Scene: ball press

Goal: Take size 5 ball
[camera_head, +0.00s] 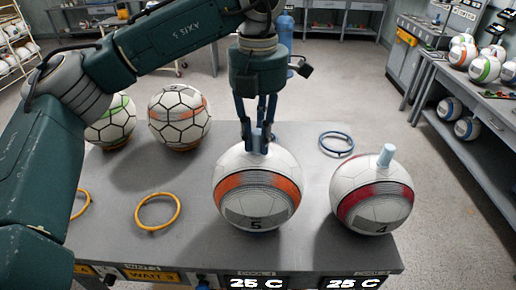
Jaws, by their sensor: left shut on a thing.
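The size 5 ball (255,194) is white with an orange band and a "5" on its front. It is at the front of the grey table, right of the middle, with a blue-grey stem on top. My left gripper (257,141) is directly above it, pointing down, its fingers shut on the stem (259,143). I cannot tell whether the ball is lifted. The size 4 ball (372,194), white with a red band and a pale stem, sits to its right. My right gripper is not in view.
Two more balls, one with orange patches (178,116) and one with green lines (112,124), stand at the back left. An orange ring (157,228) and a dark blue ring (337,153) lie on the table (190,267). A shelf bench (470,100) holds balls at right.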

